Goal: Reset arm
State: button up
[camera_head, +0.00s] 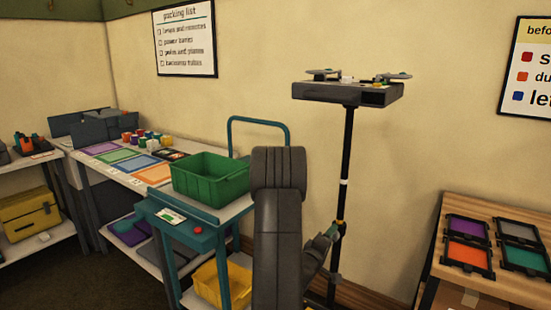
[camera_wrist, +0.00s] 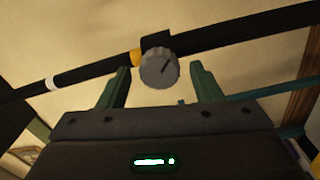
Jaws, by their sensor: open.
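My gripper (camera_wrist: 160,72) is open, with its two dark green fingers apart in the wrist view. A grey ribbed knob (camera_wrist: 158,68) on a black pole shows between the fingertips, with a gap on each side. Whether the fingers reach level with the knob is hard to tell. In the head view my dark arm (camera_head: 279,220) rises in the middle, and my gripper beside the pole is partly hidden behind it.
The black stand (camera_head: 346,150) carries a flat grey platform (camera_head: 347,94) with small items on top. A teal cart with a green crate (camera_head: 210,181) is left of my arm. A wooden table (camera_head: 500,288) with several coloured trays is at right.

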jog(key=shift+w+d+r+m+b, duration=0.1)
jog(key=shift+m+b, duration=0.3)
jog(key=shift+m, duration=2.6)
jog(key=shift+d+m+b, duration=0.1)
jog(key=shift+m+b, duration=0.25)
jog(key=shift+m, duration=2.65)
jog(key=shift+w+d+r+m+b, duration=0.1)
jog(key=shift+m+b, duration=0.3)
jog(key=shift+m, duration=2.6)
jog(key=shift+f, duration=0.15)
